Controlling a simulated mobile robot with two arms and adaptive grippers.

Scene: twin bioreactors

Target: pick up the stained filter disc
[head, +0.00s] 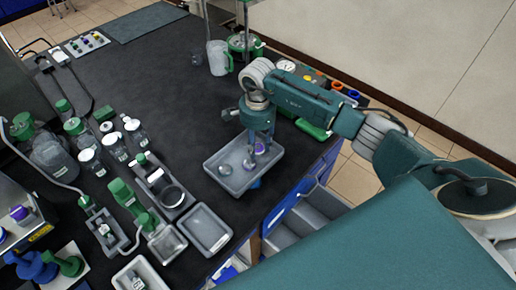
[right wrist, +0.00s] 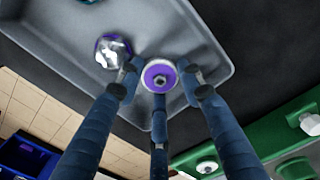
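My right gripper (right wrist: 160,82) is over the tray, fingers pointing down. Its three blue fingers stand around the disc, with narrow gaps at the two side fingertips; it looks open. In the head view the right gripper (head: 257,140) partly hides the disc. My left gripper is not in view.
A shiny silver piece (right wrist: 112,50) lies close beside the disc in the tray. Another small metal piece (head: 198,188) lies further left in it. A green rack (head: 312,128) stands right of the tray. Several bottles (head: 90,160) stand left; the middle black bench is clear.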

